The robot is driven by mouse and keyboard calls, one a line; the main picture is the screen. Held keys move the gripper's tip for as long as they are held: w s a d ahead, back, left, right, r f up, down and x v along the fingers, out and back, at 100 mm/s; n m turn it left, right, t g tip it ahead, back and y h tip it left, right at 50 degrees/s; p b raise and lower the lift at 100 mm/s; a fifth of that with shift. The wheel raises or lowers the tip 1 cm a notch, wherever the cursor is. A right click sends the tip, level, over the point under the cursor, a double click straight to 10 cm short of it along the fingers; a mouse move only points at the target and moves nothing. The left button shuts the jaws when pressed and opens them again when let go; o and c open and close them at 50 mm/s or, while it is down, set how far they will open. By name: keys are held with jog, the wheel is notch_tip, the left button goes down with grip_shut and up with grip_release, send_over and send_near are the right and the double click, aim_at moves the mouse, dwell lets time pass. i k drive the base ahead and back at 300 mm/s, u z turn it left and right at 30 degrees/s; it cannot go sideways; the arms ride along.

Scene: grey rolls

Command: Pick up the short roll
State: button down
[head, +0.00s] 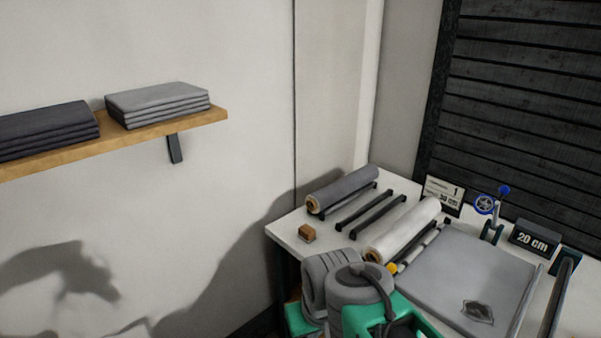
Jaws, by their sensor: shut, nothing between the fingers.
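A dark grey roll (342,189) with a brown core lies on rails at the far left of the white table (291,238). A thicker pale roll (405,228) lies to its right, beyond an empty pair of dark rails (371,213). The dark grey roll looks the shorter of these two, but my own arm partly covers the view near the pale roll's near end. My grey and green arm links fill the bottom centre. I cannot make out my gripper's fingers in the head view.
A small brown block (306,232) sits near the table's left edge. A grey sheet (465,272) lies at right. Behind it stand a "30 cm" card (443,194), a blue-handled device (487,204) and a "20 cm" sign (535,238). A wall shelf (190,124) holds folded cloths (157,104).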

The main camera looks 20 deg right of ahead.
aim_at(382, 249)
jog(key=z, duration=1.25)
